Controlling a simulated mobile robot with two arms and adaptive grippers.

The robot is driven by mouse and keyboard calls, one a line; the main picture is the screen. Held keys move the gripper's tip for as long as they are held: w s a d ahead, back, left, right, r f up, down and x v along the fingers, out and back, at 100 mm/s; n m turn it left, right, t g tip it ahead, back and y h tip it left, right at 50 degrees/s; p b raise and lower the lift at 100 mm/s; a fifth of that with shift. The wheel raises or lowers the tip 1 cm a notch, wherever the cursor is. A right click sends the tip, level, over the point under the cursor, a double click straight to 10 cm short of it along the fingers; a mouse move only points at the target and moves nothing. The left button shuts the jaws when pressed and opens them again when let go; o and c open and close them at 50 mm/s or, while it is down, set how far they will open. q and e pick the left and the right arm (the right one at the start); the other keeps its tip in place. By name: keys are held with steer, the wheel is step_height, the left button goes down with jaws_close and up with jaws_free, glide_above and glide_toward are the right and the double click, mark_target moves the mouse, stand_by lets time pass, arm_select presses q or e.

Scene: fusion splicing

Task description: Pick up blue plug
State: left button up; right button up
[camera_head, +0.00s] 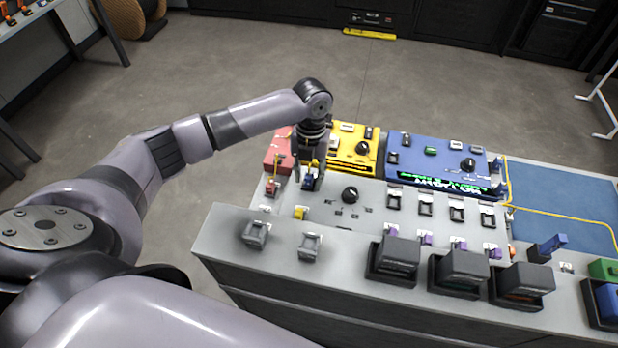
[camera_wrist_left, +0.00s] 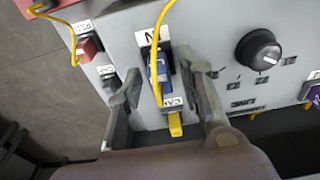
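The blue plug (camera_wrist_left: 161,67) sits in a socket on the grey panel (camera_wrist_left: 212,27), with a yellow cable running over it. In the head view, the blue plug (camera_head: 309,183) shows just below my left gripper (camera_head: 312,168), at the left part of the panel. In the wrist view, the fingers of my left gripper (camera_wrist_left: 164,78) are apart, one on each side of the plug. Gaps show between the fingers and the plug, so it does not look gripped. My right gripper is in neither view.
A red plug (camera_wrist_left: 88,48) sits to the left and a yellow plug (camera_wrist_left: 175,124) just below. A black knob (camera_wrist_left: 259,50) stands to the right. Yellow (camera_head: 350,160) and blue (camera_head: 435,165) devices stand behind the panel. Dark block-like holders (camera_head: 395,258) line the front.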

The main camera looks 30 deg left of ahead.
arm_select(q)
jaws_close()
stand_by(0.3)
steer(key=shift+r, duration=0.2)
step_height(320, 180, up, 14)
steer(key=r+b, duration=0.1)
steer(key=b, duration=0.2)
step_height(320, 180, up, 5)
glide_above(309, 174)
steer(key=shift+f+p, duration=0.15)
steer(key=shift+p, duration=0.2)
steer(key=shift+c, duration=2)
jaws_free()
jaws_close()
